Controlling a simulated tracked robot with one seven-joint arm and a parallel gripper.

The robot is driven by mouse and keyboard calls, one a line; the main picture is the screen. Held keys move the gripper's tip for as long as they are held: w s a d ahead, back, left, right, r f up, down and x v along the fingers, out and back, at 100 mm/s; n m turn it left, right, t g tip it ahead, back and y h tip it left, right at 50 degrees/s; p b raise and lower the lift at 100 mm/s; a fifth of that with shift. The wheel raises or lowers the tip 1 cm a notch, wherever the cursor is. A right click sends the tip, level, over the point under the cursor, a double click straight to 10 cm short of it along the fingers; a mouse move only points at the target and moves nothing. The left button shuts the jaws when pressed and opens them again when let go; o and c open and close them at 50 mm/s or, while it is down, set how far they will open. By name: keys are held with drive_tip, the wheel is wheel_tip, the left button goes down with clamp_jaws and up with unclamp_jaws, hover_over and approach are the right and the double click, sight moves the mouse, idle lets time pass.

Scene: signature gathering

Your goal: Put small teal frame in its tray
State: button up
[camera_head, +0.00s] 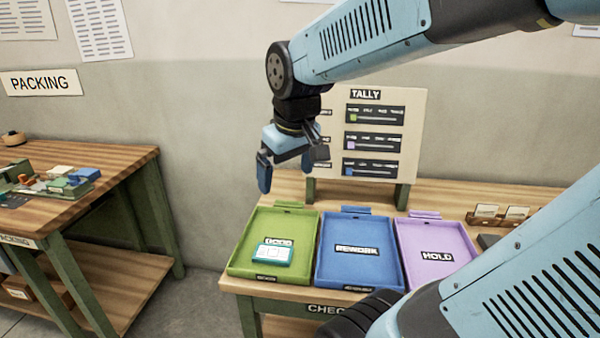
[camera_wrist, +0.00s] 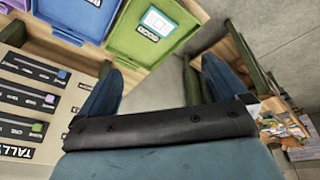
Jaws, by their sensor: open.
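The small teal frame (camera_head: 273,254), with a white face, lies flat inside the green tray (camera_head: 244,270) on the check table, just below the tray's inner label. In the wrist view the teal frame (camera_wrist: 160,21) also shows in the green tray (camera_wrist: 121,42). My gripper (camera_head: 288,170) is open and empty, in the air behind and above the green tray, left of the tally board. In the wrist view its two blue fingers (camera_wrist: 152,88) are spread apart with nothing between them.
A blue REWORK tray (camera_head: 332,275) and a purple HOLD tray (camera_head: 462,262) stand right of the green one. The TALLY board (camera_head: 412,120) rises behind them. A packing table (camera_head: 110,172) with several small items stands at left, across a floor gap.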

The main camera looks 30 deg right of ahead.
drive_tip(key=s+r+m+t, duration=0.2)
drive_tip(key=s, duration=0.4)
drive_tip(key=shift+a+r, duration=0.15)
idle(1.1)
